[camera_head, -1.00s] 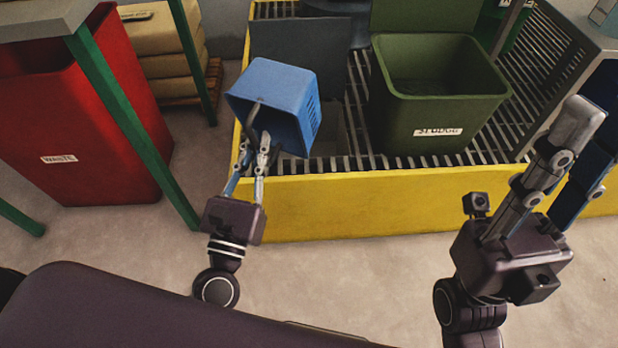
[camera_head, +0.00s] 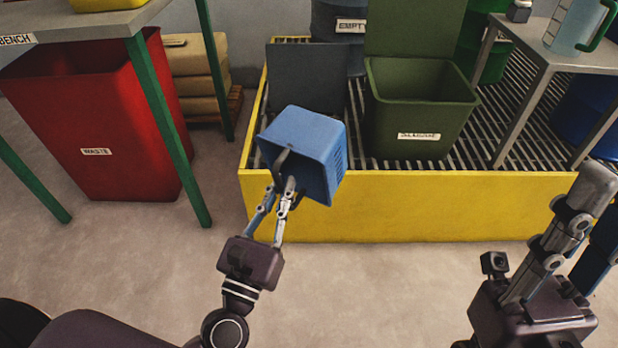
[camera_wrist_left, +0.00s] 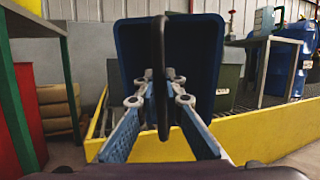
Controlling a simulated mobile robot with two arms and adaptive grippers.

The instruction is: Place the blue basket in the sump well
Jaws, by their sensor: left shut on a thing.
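The blue basket (camera_head: 300,140) hangs tilted in my left gripper (camera_head: 281,187), its open mouth turned toward my gripper. The fingers are shut on its dark handle; the basket also fills the middle of the left wrist view (camera_wrist_left: 205,60), with the handle (camera_wrist_left: 162,80) between the fingers. In the head view the basket overlaps the front left wall of the yellow-rimmed grated platform (camera_head: 400,205). A grey panel (camera_head: 300,70) stands upright behind it. The sump well's opening is hidden behind the basket. My right gripper (camera_head: 603,205) is at the right, empty, its fingers apart.
A green bin (camera_head: 415,110) stands on the grating right of the basket. A red waste bin (camera_head: 100,130) and a bench with green legs (camera_head: 168,115) are at left. A grey stand (camera_head: 545,60) is at right. The floor in front is clear.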

